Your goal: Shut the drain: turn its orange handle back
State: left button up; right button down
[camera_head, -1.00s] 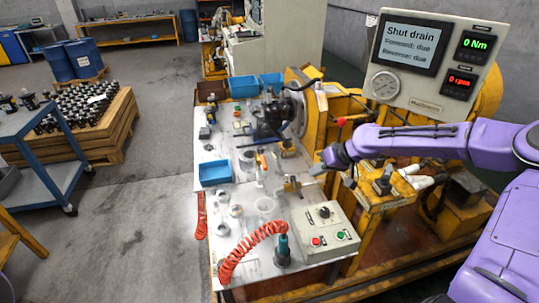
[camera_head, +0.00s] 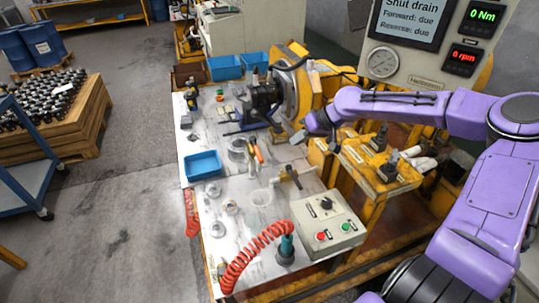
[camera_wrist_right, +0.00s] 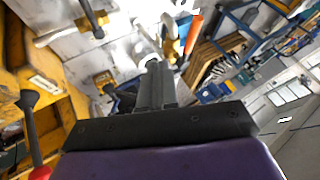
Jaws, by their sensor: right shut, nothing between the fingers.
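The small orange handle (camera_head: 258,153) stands up from the pale bench top, left of my right gripper. In the right wrist view the orange handle (camera_wrist_right: 194,35) shows beyond the fingertips, beside a yellow and white part. The drain body under it is too small to make out clearly. My right gripper (camera_head: 298,138) is shut and empty, above the bench's right edge near the black motor (camera_head: 262,97), apart from the handle. Its closed fingers (camera_wrist_right: 155,75) show dark in the wrist view. My left gripper is not in view.
A brass-coloured fitting with a white pipe (camera_head: 287,176) stands near a clear beaker (camera_head: 260,197). Nearby are a blue tray (camera_head: 202,165), a button box (camera_head: 325,222) and a coiled red hose (camera_head: 255,249). The screen (camera_head: 408,22) reads "Shut drain".

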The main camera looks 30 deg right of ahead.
aim_at(257, 151)
pick_arm(q)
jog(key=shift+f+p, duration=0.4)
jog(key=shift+p, duration=0.05)
pick_arm(e)
jog(key=w+a+f, duration=0.5)
jog(key=a, duration=0.2)
jog(key=shift+w+f, duration=0.3)
jog(key=shift+f, duration=0.1)
jog(key=shift+d, duration=0.1)
